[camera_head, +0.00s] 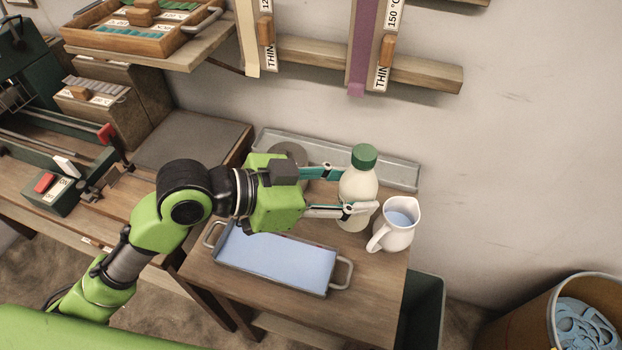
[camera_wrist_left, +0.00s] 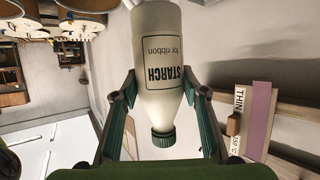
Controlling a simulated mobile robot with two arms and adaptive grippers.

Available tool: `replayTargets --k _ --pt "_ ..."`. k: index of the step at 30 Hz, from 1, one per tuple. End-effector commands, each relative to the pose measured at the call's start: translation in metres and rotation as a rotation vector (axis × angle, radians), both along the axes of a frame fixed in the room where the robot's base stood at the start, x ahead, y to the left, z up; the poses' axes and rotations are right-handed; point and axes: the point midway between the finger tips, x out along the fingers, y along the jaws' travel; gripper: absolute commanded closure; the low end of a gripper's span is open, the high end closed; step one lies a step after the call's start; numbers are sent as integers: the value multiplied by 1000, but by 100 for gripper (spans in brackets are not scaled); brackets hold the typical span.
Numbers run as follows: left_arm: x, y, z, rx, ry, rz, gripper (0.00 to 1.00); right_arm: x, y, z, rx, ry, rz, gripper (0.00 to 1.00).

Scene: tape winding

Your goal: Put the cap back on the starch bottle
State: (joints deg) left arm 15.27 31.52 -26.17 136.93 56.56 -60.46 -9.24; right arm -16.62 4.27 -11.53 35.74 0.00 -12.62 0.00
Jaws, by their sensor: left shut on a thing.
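The starch bottle (camera_head: 357,188) is cream-white and stands upright at the back of the small wooden table. Its green cap (camera_head: 364,157) sits on top of the neck; whether it is screwed tight cannot be told. My left gripper (camera_head: 352,191) reaches in from the left, with its fingers on either side of the bottle, shut on its body below the cap. In the left wrist view the bottle (camera_wrist_left: 160,50) appears upside down between the fingers, its label reading "STARCH for ribbon", with the cap (camera_wrist_left: 163,138) on its neck. My right gripper is not in view.
A white jug (camera_head: 397,222) with bluish liquid stands close to the right of the bottle. A metal tray (camera_head: 341,283) of pale blue liquid lies in front. A grey metal trough (camera_head: 398,171) runs behind, along the wall. A dark green bin (camera_head: 425,300) is beside the table.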

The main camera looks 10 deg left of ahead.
Motion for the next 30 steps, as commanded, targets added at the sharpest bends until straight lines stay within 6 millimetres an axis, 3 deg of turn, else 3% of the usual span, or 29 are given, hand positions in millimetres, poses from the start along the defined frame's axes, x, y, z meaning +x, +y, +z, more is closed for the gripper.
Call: replayTargets --k 15,26,30 --pt "4 0 -1 1 3 8 100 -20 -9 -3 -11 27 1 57" --pt "83 11 -36 -2 6 10 100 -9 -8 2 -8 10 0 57" --pt "107 15 -64 -1 8 11 100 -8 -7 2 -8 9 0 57"
